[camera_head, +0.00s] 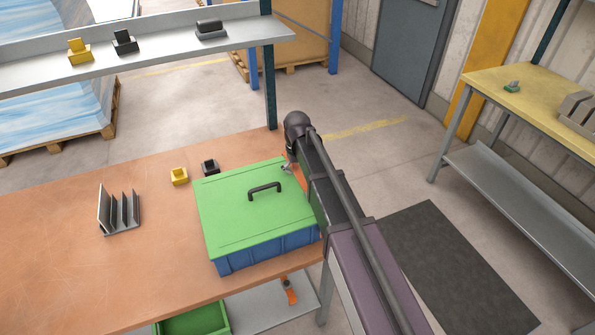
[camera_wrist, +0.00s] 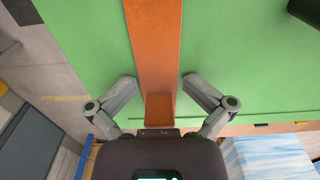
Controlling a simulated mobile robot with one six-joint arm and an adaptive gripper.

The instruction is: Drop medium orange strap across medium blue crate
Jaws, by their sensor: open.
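The medium blue crate (camera_head: 268,250) stands on the brown table top near its right edge, with a green lid (camera_head: 235,205) that has a black handle. In the wrist view the orange strap (camera_wrist: 153,45) runs from the top edge down over the green lid and ends close to my palm. My gripper (camera_wrist: 160,82) is open, with one finger on each side of the strap and gaps between. In the head view my gripper (camera_head: 287,169) is at the lid's far right corner. My arm hides most of the strap there; a bit of orange (camera_head: 299,178) shows beside it.
A grey rack (camera_head: 120,222) and small yellow (camera_head: 179,177) and black (camera_head: 210,167) blocks sit left of and behind the crate. A grey shelf (camera_head: 150,55) hangs over the table's back. An orange item (camera_head: 289,291) shows below the table edge. The table's left is clear.

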